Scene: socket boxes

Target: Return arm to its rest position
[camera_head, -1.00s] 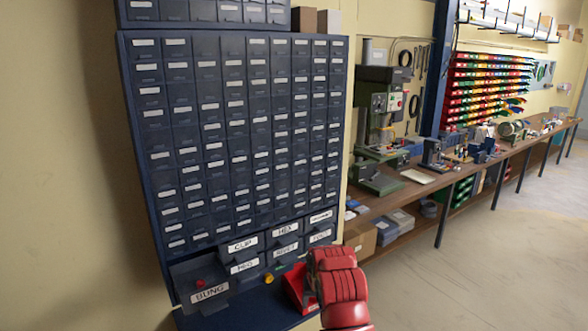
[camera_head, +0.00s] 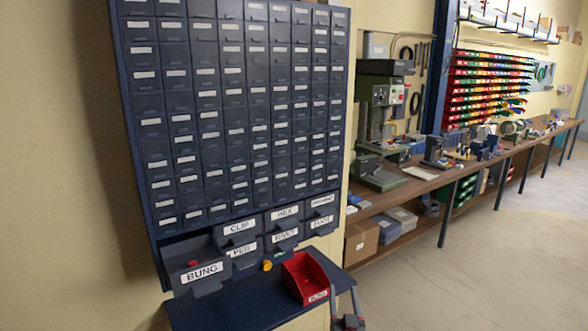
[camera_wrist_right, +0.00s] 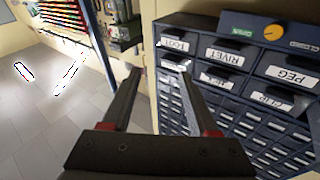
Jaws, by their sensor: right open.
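My right gripper (camera_head: 344,291) shows at the bottom edge of the head view, just right of the red bin (camera_head: 305,278). It is open, with nothing between its fingers; in the right wrist view its two fingers (camera_wrist_right: 160,74) stand apart in front of the labelled drawers. The red bin sits on the dark blue shelf (camera_head: 240,305). My left gripper is not in view.
The drawer marked BUNG (camera_head: 203,274) is pulled out, with a small red piece (camera_head: 193,263) inside. A yellow-orange round piece (camera_head: 267,265) is beside the drawers; it also shows in the wrist view (camera_wrist_right: 273,32). A long workbench (camera_head: 405,195) runs along the right.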

